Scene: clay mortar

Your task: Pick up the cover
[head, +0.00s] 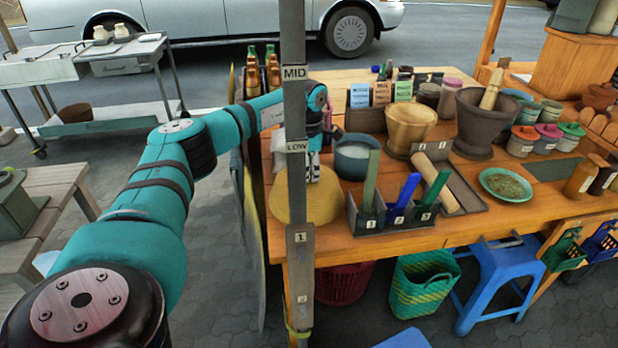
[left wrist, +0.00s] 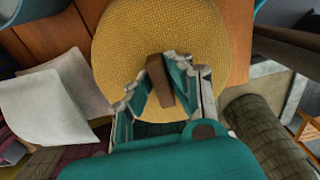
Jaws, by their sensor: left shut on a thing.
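The cover (head: 325,203) is a round, yellow woven disc at the table's left front corner, partly hidden behind a grey post in the head view. In the left wrist view the cover (left wrist: 125,50) fills the upper middle, with a brown block-like handle (left wrist: 159,78) standing on it. My left gripper (head: 313,176) reaches down over the cover from above. In the left wrist view its fingers (left wrist: 161,66) are closed on the two sides of the handle. I cannot tell whether the cover touches the tabletop. My right gripper is not in view.
The grey post (head: 294,120) stands in front of my left arm. A dark blue pot (head: 353,160) is right behind the cover. A black holder with numbered colored tools (head: 390,220) stands close to its right. White sheets (left wrist: 40,105) lie left in the wrist view.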

